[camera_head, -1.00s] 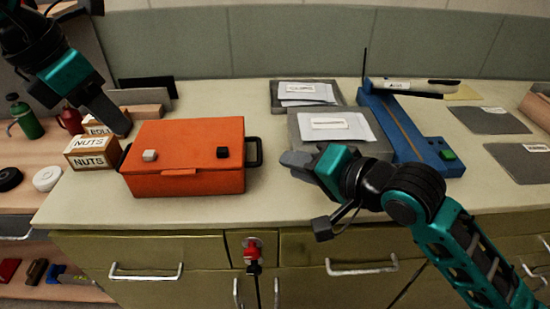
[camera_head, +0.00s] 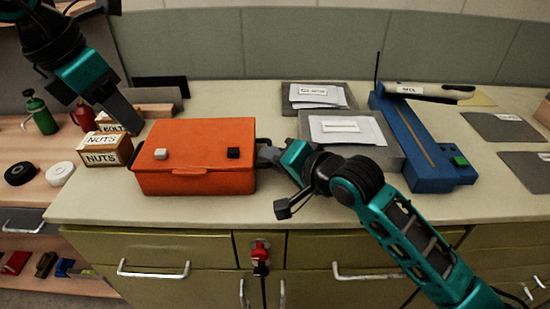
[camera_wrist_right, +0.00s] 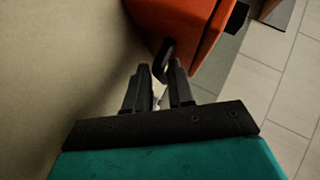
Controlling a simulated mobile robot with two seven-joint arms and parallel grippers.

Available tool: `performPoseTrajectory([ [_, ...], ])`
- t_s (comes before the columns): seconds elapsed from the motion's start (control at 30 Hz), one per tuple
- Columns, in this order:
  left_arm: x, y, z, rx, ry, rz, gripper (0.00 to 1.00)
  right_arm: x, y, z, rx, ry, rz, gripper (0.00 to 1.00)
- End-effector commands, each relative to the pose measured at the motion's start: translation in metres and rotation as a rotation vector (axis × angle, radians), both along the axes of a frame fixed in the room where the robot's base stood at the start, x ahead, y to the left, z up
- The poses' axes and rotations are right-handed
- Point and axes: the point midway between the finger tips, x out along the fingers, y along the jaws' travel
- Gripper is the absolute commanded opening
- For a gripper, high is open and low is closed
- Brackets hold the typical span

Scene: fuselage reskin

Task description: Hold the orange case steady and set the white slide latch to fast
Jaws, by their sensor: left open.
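The orange case (camera_head: 195,180) stands shut on the counter. A white slide latch (camera_head: 161,154) is at the left of its lid and a black latch (camera_head: 233,153) at the right. My right gripper (camera_head: 267,152) is at the black handle on the case's right side. In the right wrist view the handle (camera_wrist_right: 167,52) reaches between the fingertips (camera_wrist_right: 161,72); whether they grip it is unclear. My left gripper (camera_head: 134,124) is open and empty, just left of the case's back left corner, beside the boxes. Its fingertips are partly hard to make out.
Nuts boxes (camera_head: 101,158) stand close to the case's left side. Grey trays with papers (camera_head: 345,129) and a blue fixture (camera_head: 430,150) lie to the right. The counter in front of the case is a narrow clear strip above the drawers (camera_head: 150,250).

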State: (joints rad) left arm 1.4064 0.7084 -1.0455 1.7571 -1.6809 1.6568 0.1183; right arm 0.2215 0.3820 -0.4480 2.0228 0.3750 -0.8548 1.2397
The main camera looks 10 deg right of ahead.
Motion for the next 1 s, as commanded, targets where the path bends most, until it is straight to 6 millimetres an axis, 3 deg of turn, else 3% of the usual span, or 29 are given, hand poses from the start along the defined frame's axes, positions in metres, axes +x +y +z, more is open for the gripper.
performPoseTrajectory([
  [0.23,0.0,0.0,0.0,0.0,0.0,0.0,0.43,0.0,0.0,0.0,0.001,0.0,0.0,0.0],
  [0.57,0.0,0.0,0.0,0.0,0.0,0.0,0.42,0.0,0.0,0.0,0.001,0.001,0.0,0.0],
  [0.83,0.0,-0.003,0.0,0.009,-0.005,-0.023,0.16,0.0,0.0,0.0,0.0,0.002,0.0,0.0],
  [1.0,-0.004,-0.026,0.0,0.091,-0.041,-0.22,0.0,0.0,0.0,0.0,0.001,0.001,0.0,0.0],
])
